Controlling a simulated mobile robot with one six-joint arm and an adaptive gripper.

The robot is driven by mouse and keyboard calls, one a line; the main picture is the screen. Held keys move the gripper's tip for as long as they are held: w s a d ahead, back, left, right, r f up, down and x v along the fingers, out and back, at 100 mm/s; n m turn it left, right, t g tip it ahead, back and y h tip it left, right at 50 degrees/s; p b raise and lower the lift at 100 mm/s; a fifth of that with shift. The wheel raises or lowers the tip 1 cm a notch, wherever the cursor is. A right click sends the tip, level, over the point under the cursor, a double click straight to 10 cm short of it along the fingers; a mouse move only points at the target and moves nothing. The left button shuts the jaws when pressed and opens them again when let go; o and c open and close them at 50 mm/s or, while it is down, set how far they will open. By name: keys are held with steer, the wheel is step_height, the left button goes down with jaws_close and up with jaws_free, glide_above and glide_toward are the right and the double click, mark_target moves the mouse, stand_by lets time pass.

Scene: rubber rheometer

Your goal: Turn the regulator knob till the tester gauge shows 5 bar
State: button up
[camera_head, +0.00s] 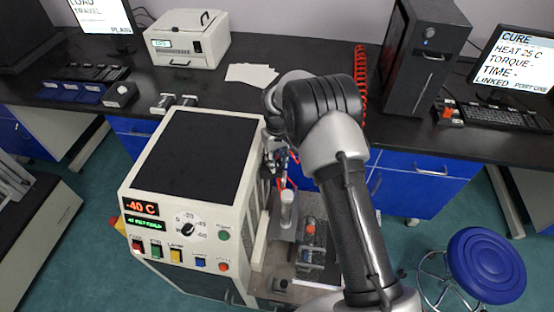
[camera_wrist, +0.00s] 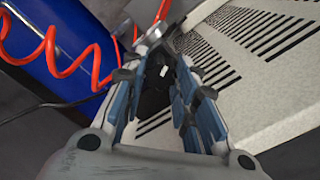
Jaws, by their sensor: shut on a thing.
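My gripper (camera_wrist: 160,85) points at a dark knob (camera_wrist: 154,76) with a small white mark, which sits between its two blue-padded fingers in the wrist view. The fingers are closed around the knob, beside the vented side of a white cabinet. In the head view my gripper (camera_head: 279,158) is at the right side of that white cabinet (camera_head: 148,188), partly hidden by my arm. The knob cannot be made out in the head view. I cannot make out the gauge or read any pressure in either view.
The cabinet front has a display (camera_head: 142,205) reading -40 C, a dial and several coloured buttons. Red coiled hose (camera_wrist: 95,60) runs close to the fingers. A metal fixture (camera_head: 288,212) stands below my gripper. A blue stool (camera_head: 484,262) is at right.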

mark_target(277, 163)
steer(key=shift+m, duration=2.2)
steer(key=o, duration=1.1)
step_height(277, 163, up, 12)
